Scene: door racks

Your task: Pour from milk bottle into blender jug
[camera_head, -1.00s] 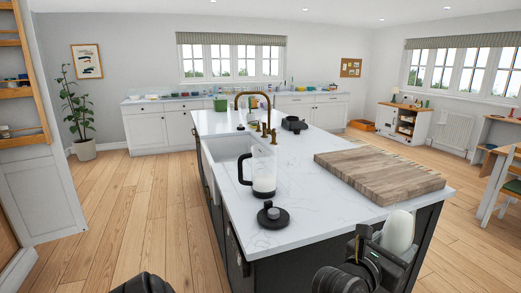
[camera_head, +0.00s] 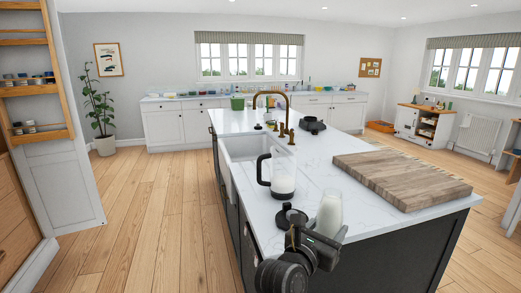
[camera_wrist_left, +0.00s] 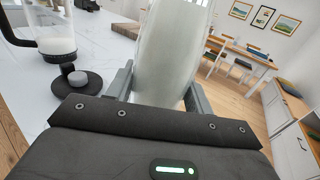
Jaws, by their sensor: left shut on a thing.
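The milk bottle (camera_head: 329,214) is pale and whitish, held nearly upright beside the near end of the island. It fills the middle of the left wrist view (camera_wrist_left: 172,50). My left gripper (camera_head: 318,243) is shut on it, with a finger on each side. The blender jug (camera_head: 283,174) is clear with a black handle and base and stands upright on the worktop, beyond the bottle and to its left. Whitish content shows low in the jug, also in the left wrist view (camera_wrist_left: 54,32). The bottle and jug are apart. My right gripper is not in view.
A round black lid-like piece (camera_head: 290,217) lies on the white island worktop (camera_head: 318,165) between jug and bottle. A wooden board (camera_head: 400,180) lies to the right. The sink (camera_head: 245,149) and brass tap (camera_head: 289,115) are behind the jug.

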